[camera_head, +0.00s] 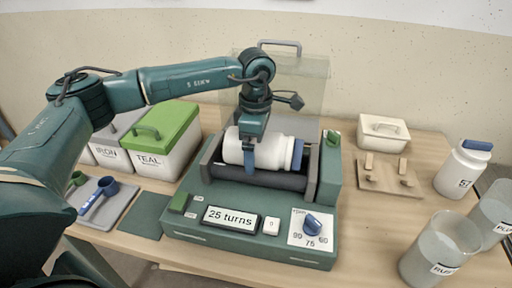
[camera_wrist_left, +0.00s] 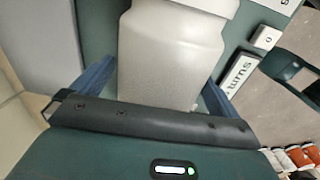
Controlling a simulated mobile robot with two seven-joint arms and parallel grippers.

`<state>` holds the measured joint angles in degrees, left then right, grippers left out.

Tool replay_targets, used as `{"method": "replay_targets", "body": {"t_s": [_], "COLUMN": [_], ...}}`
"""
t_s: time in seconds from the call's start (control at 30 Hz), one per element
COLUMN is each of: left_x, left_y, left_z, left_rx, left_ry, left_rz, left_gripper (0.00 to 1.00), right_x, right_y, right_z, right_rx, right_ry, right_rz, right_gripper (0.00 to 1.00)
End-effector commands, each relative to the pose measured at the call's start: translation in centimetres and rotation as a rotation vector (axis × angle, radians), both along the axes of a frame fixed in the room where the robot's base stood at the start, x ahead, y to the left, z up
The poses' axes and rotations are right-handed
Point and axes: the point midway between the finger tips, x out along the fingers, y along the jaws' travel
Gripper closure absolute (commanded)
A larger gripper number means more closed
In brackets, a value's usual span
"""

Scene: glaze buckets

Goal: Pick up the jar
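The white jar (camera_head: 275,152) with a blue lid (camera_head: 297,154) lies on its side on the dark rollers of a green roller machine (camera_head: 190,215). It also shows large in the left wrist view (camera_wrist_left: 170,55). My left gripper (camera_head: 252,165) points down over the jar, with its blue fingers on either side of it. In the left wrist view the left finger (camera_wrist_left: 95,75) and the right finger (camera_wrist_left: 216,98) are close to the jar's sides; I cannot tell whether they press on it. My right gripper is not in view.
A clear guard (camera_head: 300,75) stands behind the rollers. A second white jar (camera_head: 463,170) with a blue lid stands at the right, near translucent buckets (camera_head: 438,250). A white box (camera_head: 383,133) sits at back right. Lidded bins (camera_head: 163,140) and a blue scoop (camera_head: 100,193) are at left.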

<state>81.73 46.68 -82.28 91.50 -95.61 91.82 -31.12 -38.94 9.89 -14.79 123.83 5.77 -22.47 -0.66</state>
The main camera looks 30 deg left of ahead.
Motion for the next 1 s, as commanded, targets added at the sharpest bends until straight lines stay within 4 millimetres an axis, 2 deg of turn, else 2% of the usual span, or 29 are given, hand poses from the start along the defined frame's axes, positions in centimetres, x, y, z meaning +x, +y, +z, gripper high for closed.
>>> {"method": "replay_targets", "body": {"t_s": [0.07,0.67,1.0], "left_x": [0.0,0.0,0.2], "left_y": [0.0,0.0,-0.1], "left_z": [0.0,0.1,1.1], "left_rx": [0.000,0.000,-0.002], "left_ry": [0.000,0.000,-0.008], "left_rz": [0.000,0.000,0.000], "left_gripper": [0.07,0.55,0.55], "right_x": [0.0,0.0,0.0], "right_y": [0.0,0.0,0.0], "right_z": [0.0,0.0,0.0], "right_rx": [0.000,0.001,0.001], "right_ry": [0.000,0.000,0.000], "right_rz": [0.000,0.000,0.000], "right_gripper": [0.64,0.64,0.64]}}
